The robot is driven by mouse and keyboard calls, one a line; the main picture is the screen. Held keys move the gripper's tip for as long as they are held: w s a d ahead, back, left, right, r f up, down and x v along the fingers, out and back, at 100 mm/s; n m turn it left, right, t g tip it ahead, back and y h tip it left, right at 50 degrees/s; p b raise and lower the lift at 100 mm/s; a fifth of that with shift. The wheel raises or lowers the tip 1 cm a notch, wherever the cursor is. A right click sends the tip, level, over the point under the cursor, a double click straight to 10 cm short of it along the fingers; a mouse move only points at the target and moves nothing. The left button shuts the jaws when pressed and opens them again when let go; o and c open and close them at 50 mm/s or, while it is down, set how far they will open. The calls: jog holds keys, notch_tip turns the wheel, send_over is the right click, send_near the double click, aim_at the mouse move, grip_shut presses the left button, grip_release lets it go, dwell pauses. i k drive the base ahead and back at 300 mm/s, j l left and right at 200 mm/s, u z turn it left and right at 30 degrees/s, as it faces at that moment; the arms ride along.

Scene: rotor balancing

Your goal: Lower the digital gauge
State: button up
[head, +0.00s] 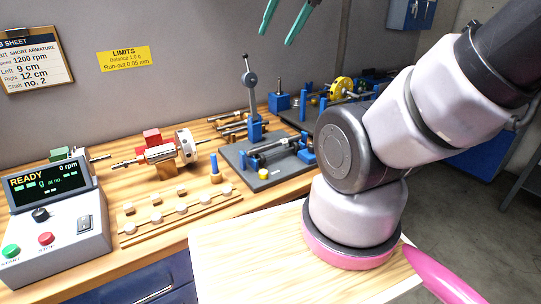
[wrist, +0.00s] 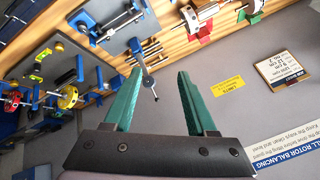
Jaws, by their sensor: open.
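A stand with a blue block base and a round grey head (head: 250,80) rises from the bench, with a thin stem and small knob on top. It looks like the gauge, but no digital readout shows on it. It also shows in the wrist view (wrist: 146,70), between my fingers in the picture and beyond their tips. My gripper (head: 278,40) is open and empty, high up and right of the round head in the head view. Its two teal fingers stand apart in the wrist view (wrist: 160,78). The gap in depth to the stand is hard to judge.
A grey plate with a shaft fixture (head: 268,172) lies in front of the stand. A rotor on a shaft (head: 160,152) and a control box reading READY (head: 48,205) are on the left. A yellow wheel fixture (head: 341,88) stands behind right. The front wooden top (head: 250,250) is clear.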

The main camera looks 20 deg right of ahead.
aim_at(249, 79)
jog(key=i+l, duration=0.1)
jog(key=l, duration=0.3)
jog(key=i+l, duration=0.1)
jog(key=l, duration=0.3)
jog(key=i+l, duration=0.15)
jog(key=l, duration=0.25)
